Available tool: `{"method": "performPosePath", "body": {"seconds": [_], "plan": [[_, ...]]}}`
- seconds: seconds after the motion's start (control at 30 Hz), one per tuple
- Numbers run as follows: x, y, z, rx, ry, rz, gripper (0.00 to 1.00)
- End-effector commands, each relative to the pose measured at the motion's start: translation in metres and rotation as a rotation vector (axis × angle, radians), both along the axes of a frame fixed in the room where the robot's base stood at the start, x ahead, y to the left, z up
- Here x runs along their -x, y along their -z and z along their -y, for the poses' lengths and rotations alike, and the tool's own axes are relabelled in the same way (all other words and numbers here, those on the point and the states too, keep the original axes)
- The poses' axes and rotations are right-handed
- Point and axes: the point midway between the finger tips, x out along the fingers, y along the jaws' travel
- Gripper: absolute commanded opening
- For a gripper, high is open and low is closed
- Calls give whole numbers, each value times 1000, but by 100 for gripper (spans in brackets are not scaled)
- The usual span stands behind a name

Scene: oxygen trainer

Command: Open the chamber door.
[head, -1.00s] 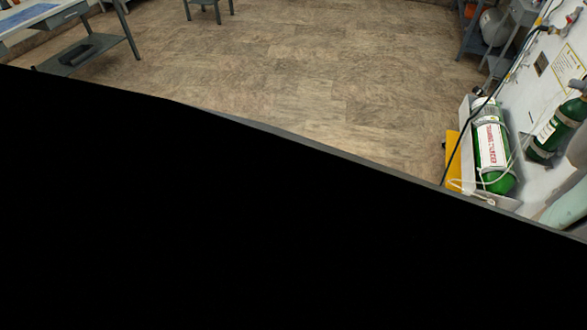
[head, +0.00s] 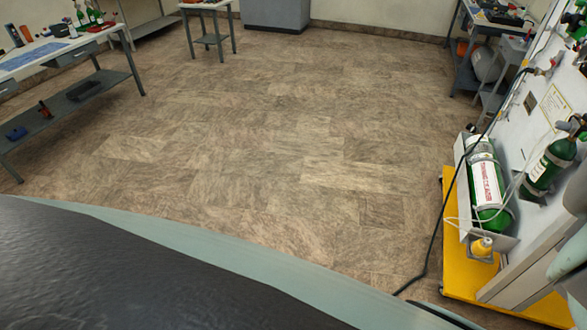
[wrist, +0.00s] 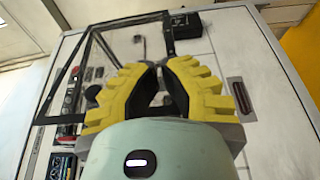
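In the wrist view, a white panel fills most of the picture. A black-framed clear panel (wrist: 66,78), which looks like the chamber door, is at its upper left. I cannot tell whether it stands ajar. My gripper (wrist: 158,65), with yellow fingers and black inner pads, points at the panel in front of the frame's right part and hides some of it. No contact with the door is visible. The head view shows neither my gripper nor the chamber door clearly.
In the wrist view, a black box (wrist: 185,25) and a dark slot (wrist: 239,95) are on the panel. In the head view, a yellow-based stand (head: 452,235) with green cylinders (head: 487,185) is at right, with a black cable (head: 432,250) on the floor. A workbench (head: 75,95) is left; the middle floor is clear.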

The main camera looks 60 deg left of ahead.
Motion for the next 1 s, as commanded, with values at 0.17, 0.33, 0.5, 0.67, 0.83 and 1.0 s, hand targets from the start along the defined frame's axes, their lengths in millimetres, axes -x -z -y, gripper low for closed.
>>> {"method": "performPosePath", "body": {"seconds": [0.17,0.33,0.5,0.67,0.83,1.0], "plan": [[22,-6,-7,-1,2,-3,0],[35,-2,-11,1,2,-3,0],[38,0,-13,1,2,1,0],[38,0,-13,1,1,2,0],[38,0,-13,1,1,1,0],[38,0,-13,1,1,1,0]]}}
